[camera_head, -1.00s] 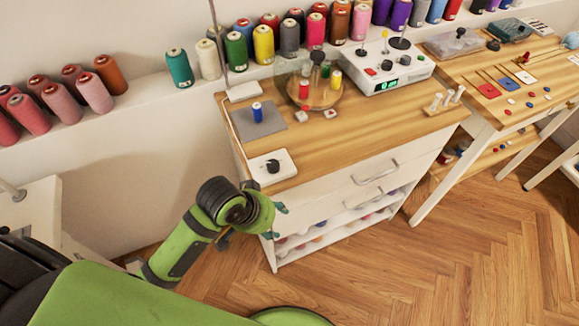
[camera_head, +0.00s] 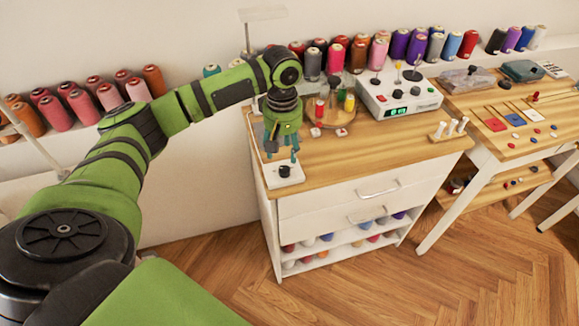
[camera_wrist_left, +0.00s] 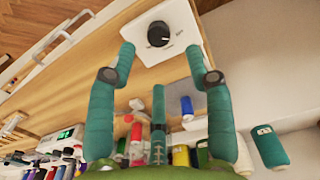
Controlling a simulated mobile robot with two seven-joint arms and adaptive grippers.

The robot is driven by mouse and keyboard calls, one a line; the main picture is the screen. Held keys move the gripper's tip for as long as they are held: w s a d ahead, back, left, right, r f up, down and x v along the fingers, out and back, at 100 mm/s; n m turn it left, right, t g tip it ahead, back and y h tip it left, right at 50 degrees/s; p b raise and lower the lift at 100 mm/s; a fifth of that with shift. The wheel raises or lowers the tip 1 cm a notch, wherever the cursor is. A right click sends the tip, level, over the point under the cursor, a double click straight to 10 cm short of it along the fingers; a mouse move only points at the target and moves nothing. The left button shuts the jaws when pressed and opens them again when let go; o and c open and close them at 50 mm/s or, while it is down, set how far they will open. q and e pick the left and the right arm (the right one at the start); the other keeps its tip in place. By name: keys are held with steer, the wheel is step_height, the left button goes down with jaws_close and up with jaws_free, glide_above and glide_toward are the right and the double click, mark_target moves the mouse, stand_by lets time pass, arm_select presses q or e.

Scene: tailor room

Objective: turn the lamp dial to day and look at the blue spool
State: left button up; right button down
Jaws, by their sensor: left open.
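The lamp dial is a black knob (camera_head: 284,171) on a white plate (camera_head: 292,183) at the table's near left corner. In the left wrist view the knob (camera_wrist_left: 158,35) lies just beyond my fingertips, with small marks around it. My left gripper (camera_head: 281,155) points down above the dial, open and empty; its teal fingers (camera_wrist_left: 161,52) spread either side of the knob, with no contact visible. The blue spool (camera_wrist_left: 187,108) stands on a grey mat (camera_wrist_left: 178,92) in the left wrist view. In the head view my gripper hides it. My right gripper is not in view.
A thin pole with a flat white head (camera_head: 262,14) rises behind my arm. A round wooden stand (camera_head: 340,118) with spools and a white control box (camera_head: 400,95) stand further right on the table (camera_head: 375,135). Spools line the wall ledge.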

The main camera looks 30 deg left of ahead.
mark_target(284, 168)
arm_select(q)
step_height(284, 168, down, 7)
steer(key=shift+r+p, duration=0.15)
steer(key=shift+p, duration=0.2)
jaws_close()
